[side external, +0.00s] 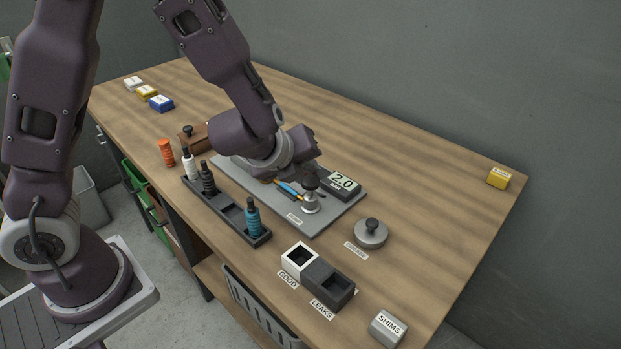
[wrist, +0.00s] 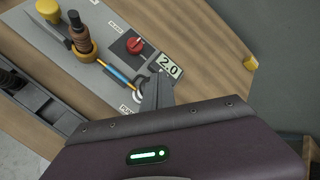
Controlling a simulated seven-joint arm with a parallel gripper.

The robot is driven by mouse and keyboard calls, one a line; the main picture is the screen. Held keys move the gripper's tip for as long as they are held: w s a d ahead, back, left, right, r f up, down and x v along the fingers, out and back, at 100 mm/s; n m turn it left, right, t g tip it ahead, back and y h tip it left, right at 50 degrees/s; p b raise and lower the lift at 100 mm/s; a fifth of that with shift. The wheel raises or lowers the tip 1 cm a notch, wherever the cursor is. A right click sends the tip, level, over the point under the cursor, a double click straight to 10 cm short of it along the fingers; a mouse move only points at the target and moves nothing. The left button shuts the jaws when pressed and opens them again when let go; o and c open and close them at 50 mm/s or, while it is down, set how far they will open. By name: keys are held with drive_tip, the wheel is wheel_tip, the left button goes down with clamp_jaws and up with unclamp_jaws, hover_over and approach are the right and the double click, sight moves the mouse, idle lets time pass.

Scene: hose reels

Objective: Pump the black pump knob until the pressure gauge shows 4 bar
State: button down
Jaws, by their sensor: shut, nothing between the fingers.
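The pump (side external: 311,204) is a silver post on a grey plate, beside a label reading PUMP. Its black knob (side external: 310,183) shows dark above the post, directly under my gripper. The pressure gauge (side external: 343,184) reads 2.0 bar; it also shows in the wrist view (wrist: 170,66). My gripper (wrist: 157,74) is shut and empty, its dark fingers over the pump area. In the wrist view the fingers and hand hide the knob, and only part of the silver pump base (wrist: 138,96) shows. I cannot tell whether the fingers touch the knob.
A blue hose piece (side external: 288,189) joins the pump on the plate. A red knob (wrist: 135,45) stands near the gauge. A black rack (side external: 228,212) with bottles is in front of the plate.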

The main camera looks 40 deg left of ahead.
sight(308, 182)
drive_tip(key=shift+r, duration=0.1)
drive_tip(key=shift+r, duration=2.4)
idle(1.5)
wheel_tip(308, 182, up, 4)
drive_tip(key=shift+f, duration=0.1)
idle(0.4)
drive_tip(key=shift+f, duration=4.4)
drive_tip(key=shift+f, duration=0.1)
